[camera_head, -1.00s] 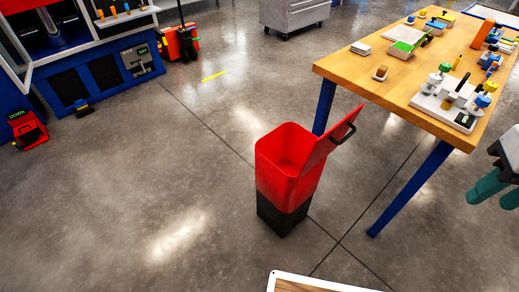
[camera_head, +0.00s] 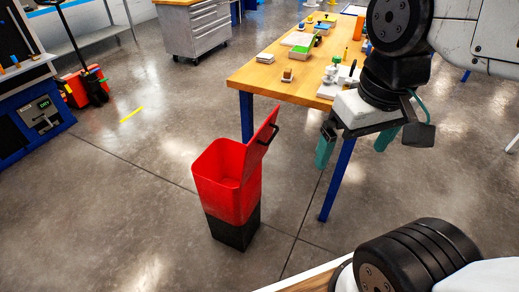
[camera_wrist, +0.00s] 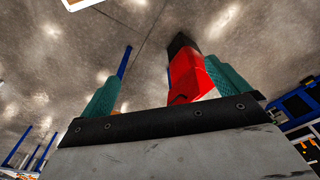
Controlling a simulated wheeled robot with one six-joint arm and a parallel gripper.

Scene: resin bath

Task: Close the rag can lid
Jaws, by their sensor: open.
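The rag can (camera_head: 225,200) stands upright on the floor, red above and black at the base. Its red lid (camera_head: 259,148) is open, tilted up on the right side of the rim, with a black handle (camera_head: 273,134) on its outer face. My gripper (camera_head: 356,147) is to the right of the can, in front of the workbench edge. Its teal fingers are apart with nothing between them. In the wrist view the can (camera_wrist: 186,68) shows beyond the fingers, near the right one, partly hidden by it.
The wooden workbench (camera_head: 262,77) with blue legs is behind and right of the can, with several small items on it. A grey drawer cabinet (camera_head: 195,28) and a red pallet jack (camera_head: 77,90) stand further back. The floor left of the can is clear.

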